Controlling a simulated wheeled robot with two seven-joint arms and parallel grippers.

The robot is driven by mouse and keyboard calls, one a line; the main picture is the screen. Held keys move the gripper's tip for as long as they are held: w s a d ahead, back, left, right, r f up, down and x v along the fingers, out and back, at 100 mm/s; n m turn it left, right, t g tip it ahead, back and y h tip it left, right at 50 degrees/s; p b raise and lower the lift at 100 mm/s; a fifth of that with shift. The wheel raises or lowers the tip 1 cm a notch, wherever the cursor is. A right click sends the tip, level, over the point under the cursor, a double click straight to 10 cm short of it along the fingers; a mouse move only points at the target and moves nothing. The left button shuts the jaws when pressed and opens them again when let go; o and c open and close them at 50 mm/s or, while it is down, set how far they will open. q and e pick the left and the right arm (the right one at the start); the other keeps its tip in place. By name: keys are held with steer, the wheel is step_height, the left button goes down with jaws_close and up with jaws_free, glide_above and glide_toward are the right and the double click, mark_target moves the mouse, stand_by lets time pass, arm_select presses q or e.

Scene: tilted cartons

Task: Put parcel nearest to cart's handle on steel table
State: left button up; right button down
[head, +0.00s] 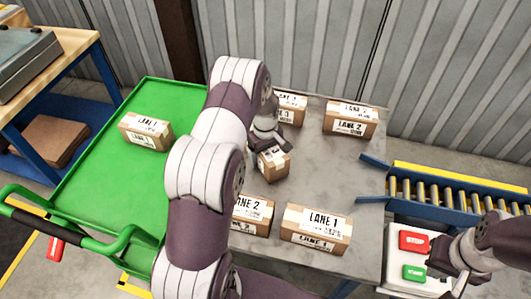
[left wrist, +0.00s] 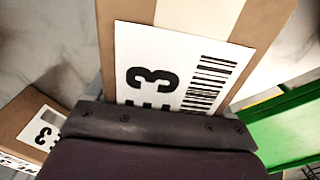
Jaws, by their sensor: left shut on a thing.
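My left gripper (head: 267,139), partly hidden by my arm, is shut on a small brown parcel (head: 274,163) over the steel table (head: 315,160). I cannot tell whether this parcel touches the table. In the left wrist view the held parcel (left wrist: 275,22) fills the middle, with a white label showing a 3 and a barcode. The green cart (head: 95,190) stands at the left, its dark handle (head: 42,224) at the lower left. One LANE 1 parcel (head: 146,131) sits on the cart's far part. My right gripper (head: 452,272) is at the lower right; its jaws are unclear.
Parcels on the table include LANE 2 (head: 351,119) at the back right, LANE 1 (head: 316,230) at the front, LANE 2 (head: 251,214) beside it, and one at the back (head: 291,108). A roller conveyor (head: 450,191) and a button box (head: 405,260) are at the right.

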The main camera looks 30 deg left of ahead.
arm_select(q)
steer(key=shift+f, duration=0.15)
steer(key=o, duration=1.2)
steer(key=shift+r, duration=0.3)
step_height(320, 180, up, 12)
steer(key=shift+s+d+f+b, duration=0.1)
steer(key=shift+d+f+b, duration=0.05)
steer(key=shift+b, duration=0.5)
steer(key=s+d+r+m, duration=0.1)
steer(key=s+d+m, duration=0.5)
steer(key=s, duration=0.4)
steer(key=s+d+r+m+t, duration=0.1)
steer(key=s+d+r+m, duration=0.1)
steer(key=s+d+m, duration=0.3)
steer(key=s+d, duration=0.1)
steer(key=s, duration=0.3)
steer(key=shift+s+m, duration=0.4)
